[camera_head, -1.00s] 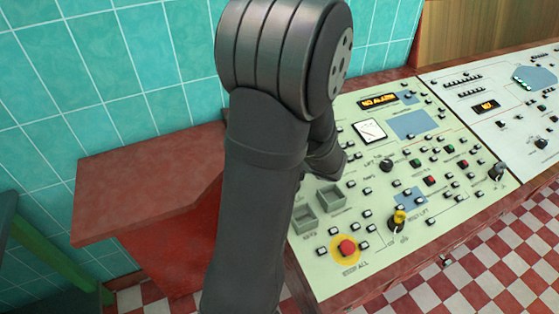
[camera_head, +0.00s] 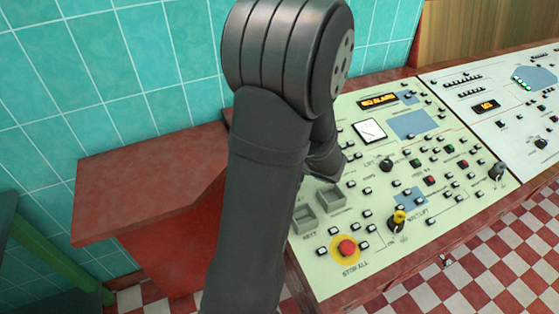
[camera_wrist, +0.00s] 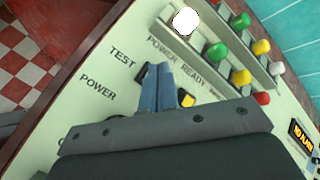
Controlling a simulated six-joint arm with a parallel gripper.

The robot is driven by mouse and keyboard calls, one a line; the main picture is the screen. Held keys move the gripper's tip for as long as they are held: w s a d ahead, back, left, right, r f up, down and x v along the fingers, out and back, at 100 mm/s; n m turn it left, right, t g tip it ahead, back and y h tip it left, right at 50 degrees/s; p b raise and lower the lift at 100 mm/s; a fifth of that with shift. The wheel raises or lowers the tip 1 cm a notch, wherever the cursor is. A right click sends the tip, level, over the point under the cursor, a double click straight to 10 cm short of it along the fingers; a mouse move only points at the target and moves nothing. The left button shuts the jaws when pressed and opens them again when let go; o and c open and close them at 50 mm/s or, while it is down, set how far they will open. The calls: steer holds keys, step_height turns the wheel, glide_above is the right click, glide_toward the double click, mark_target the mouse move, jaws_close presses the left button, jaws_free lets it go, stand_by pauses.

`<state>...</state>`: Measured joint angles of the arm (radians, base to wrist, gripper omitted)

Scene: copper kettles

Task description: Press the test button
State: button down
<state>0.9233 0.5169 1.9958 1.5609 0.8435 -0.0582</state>
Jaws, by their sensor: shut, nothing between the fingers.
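In the wrist view the panel carries the printed word TEST (camera_wrist: 122,56). A dark button (camera_wrist: 141,76) sits beside that word, partly hidden by my fingers. My gripper (camera_wrist: 158,69) is shut and empty, with its tips at this button. I cannot tell whether they touch it or press it down. In the head view my arm covers the gripper and this part of the panel.
The wrist view shows the label POWER (camera_wrist: 97,87), a yellow button (camera_wrist: 187,98) close to my fingers, and rows of coloured knobs (camera_wrist: 219,52). The head view shows the pale control panel (camera_head: 440,205), a red stop button (camera_head: 347,247) and a yellow key switch (camera_head: 399,216).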

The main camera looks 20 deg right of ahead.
steer(key=shift+a+f, duration=0.1)
steer(key=shift+f, duration=0.45)
stand_by(0.7)
steer(key=shift+r, duration=0.85)
steer(key=shift+r, duration=0.3)
steer(key=shift+s+r, duration=0.2)
steer(key=shift+r, duration=0.55)
steer(key=shift+s+r, duration=0.15)
steer(key=shift+r, duration=0.55)
steer(key=shift+s+r, duration=0.2)
steer(key=shift+r, duration=0.55)
steer(key=shift+f, duration=0.1)
steer(key=shift+s+r, duration=0.2)
steer(key=shift+r, duration=0.8)
steer(key=shift+s+r, duration=0.2)
steer(key=shift+r, duration=0.8)
